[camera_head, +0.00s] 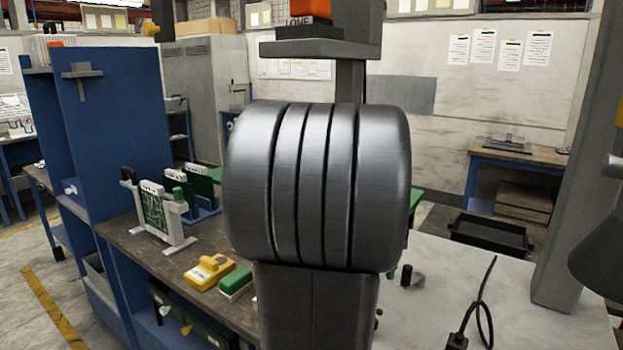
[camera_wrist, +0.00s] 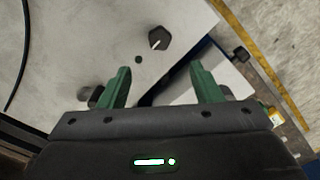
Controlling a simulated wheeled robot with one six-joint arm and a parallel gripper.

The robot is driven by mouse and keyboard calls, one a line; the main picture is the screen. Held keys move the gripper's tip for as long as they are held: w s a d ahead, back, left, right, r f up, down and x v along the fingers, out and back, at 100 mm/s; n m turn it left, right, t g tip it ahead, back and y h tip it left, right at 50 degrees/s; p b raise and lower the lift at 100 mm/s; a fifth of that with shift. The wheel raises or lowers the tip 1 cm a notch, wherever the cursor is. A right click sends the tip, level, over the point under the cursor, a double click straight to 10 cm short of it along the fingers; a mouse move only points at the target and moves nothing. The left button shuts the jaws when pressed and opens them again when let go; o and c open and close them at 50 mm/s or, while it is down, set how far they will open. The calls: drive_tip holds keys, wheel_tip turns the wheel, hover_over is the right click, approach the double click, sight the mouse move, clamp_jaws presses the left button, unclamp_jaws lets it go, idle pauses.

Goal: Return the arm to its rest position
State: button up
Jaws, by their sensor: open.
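My gripper (camera_wrist: 160,86) shows in the wrist view with its two green fingers spread apart. Nothing is between the fingers. Below it lies a pale worktop with a dark knob (camera_wrist: 159,39) and a small dark button (camera_wrist: 138,59), both beyond the fingertips and apart from them. In the head view my arm's large dark joint fills the middle and hides much of the bench behind it. My gripper does not show in the head view.
A wooden bench (camera_head: 146,247) at left bears circuit boards in stands (camera_head: 155,212), a yellow device (camera_head: 209,271) and a green block (camera_head: 236,282). A black cable (camera_head: 482,300) lies on the pale worktop (camera_head: 535,308) at right. A blue cabinet (camera_head: 112,110) and grey post (camera_head: 585,170) flank the area.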

wheel_tip(320, 180, down, 12)
drive_tip(key=shift+f, duration=0.2)
drive_tip(key=shift+w+m, duration=0.15)
drive_tip(key=shift+m, duration=0.15)
drive_tip(key=m, duration=0.4)
drive_tip(key=m+b, duration=0.1)
drive_tip(key=m, duration=0.3)
drive_tip(key=shift+m, duration=0.3)
drive_tip(key=m+b, duration=0.1)
drive_tip(key=m, duration=0.4)
drive_tip(key=shift+m+b, duration=0.45)
drive_tip(key=shift+m, duration=1.55)
drive_tip(key=shift+r, duration=0.1)
